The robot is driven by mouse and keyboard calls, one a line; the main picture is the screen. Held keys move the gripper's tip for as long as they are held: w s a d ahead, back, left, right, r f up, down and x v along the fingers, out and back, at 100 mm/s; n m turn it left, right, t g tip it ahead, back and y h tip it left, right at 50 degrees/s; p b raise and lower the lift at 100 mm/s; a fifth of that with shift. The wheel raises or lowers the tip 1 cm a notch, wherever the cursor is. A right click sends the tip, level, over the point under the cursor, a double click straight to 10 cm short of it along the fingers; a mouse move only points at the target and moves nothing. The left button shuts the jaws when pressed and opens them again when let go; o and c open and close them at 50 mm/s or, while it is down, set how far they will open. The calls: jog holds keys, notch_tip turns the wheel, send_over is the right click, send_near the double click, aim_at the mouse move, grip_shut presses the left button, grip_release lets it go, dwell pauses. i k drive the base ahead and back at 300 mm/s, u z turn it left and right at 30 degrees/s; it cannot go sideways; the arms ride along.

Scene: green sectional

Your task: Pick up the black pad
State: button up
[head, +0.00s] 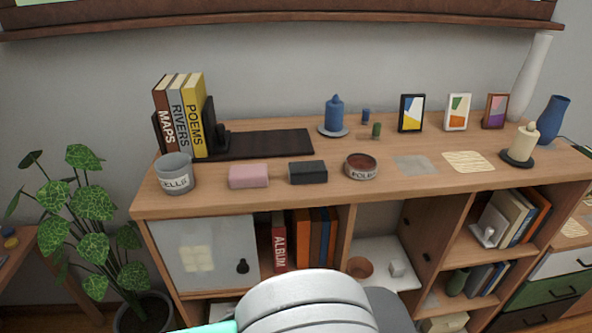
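A small black block-shaped pad (308,172) lies flat near the front edge of the wooden cabinet top. A pink block (248,176) of similar size lies to its left, and a round reddish-brown tin or bowl (361,166) with lettering is to its right. They stand apart from the black pad. Behind it a wide, flat dark mat (270,144) lies on the top, reaching from the books toward the middle. My silver arm link shows at the bottom centre, below the cabinet top. My gripper is not visible.
A grey lettered cup (175,173) and upright books (180,113) stand at the left. A blue candle (334,114), small picture frames (411,113) and a cream candle (524,145) stand behind and right. The cabinet top (330,195) is bare in front of the black pad.

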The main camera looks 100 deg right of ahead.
aim_at(313, 171)
jog(key=z, duration=0.05)
jog(key=k, duration=1)
jog(key=z, duration=0.1)
